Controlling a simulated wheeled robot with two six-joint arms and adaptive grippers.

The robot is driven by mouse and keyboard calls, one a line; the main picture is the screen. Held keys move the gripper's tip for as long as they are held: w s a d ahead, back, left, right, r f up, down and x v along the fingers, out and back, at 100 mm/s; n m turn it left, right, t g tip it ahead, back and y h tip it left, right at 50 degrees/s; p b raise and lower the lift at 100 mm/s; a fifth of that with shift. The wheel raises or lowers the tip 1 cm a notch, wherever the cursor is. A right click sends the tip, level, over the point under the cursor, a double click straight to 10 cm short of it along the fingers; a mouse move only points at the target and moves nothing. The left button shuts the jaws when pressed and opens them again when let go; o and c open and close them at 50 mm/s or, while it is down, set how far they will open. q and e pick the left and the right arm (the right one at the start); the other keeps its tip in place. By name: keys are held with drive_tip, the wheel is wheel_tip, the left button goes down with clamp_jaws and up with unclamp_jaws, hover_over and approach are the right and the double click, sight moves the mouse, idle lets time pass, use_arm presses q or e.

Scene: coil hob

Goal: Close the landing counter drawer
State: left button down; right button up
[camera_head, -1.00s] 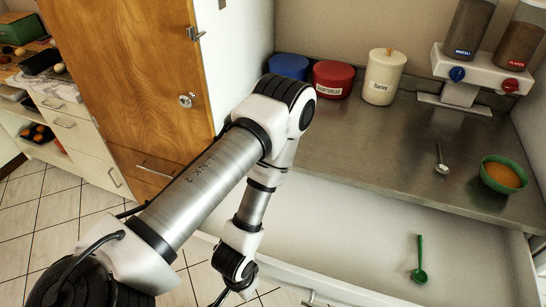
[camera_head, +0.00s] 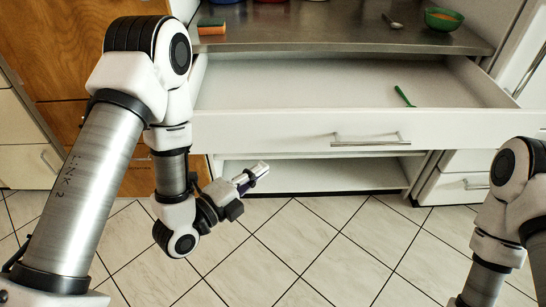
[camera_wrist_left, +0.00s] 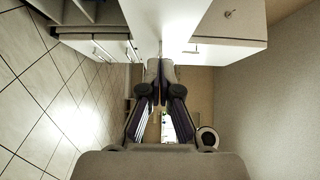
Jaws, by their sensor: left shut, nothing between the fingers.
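The landing counter drawer (camera_head: 250,131) is pulled out below the steel counter in the head view. Its white front carries a metal bar handle (camera_head: 370,139), and its inside is open to view. A green spoon (camera_head: 404,96) lies on the drawer floor towards the right. My left gripper (camera_head: 260,170) is shut and empty, in front of and lower than the drawer front, left of the handle, and looks apart from it. Its closed fingers also show in the left wrist view (camera_wrist_left: 160,72). My right arm shows at the right edge, but its gripper is out of frame.
The steel counter (camera_head: 320,30) holds a sponge (camera_head: 211,27), a metal spoon (camera_head: 392,21) and a green bowl (camera_head: 443,19). An open white shelf (camera_head: 310,175) lies under the drawer. Wooden cabinet doors stand at the left. The tiled floor (camera_head: 310,240) in front is clear.

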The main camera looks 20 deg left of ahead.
sight(288, 136)
use_arm(q)
drive_tip(key=x, duration=0.3)
drive_tip(key=a+p+x, duration=0.1)
drive_tip(key=x, duration=0.2)
drive_tip(key=w+a+x, duration=0.1)
drive_tip(key=x, duration=0.2)
drive_tip(key=shift+w, duration=0.1)
drive_tip(key=shift+w+a, duration=0.15)
drive_tip(key=shift+w, duration=0.25)
use_arm(e)
drive_tip(key=shift+s+r, duration=0.1)
drive_tip(key=shift+r, duration=0.5)
use_arm(q)
drive_tip(key=shift+w, duration=0.15)
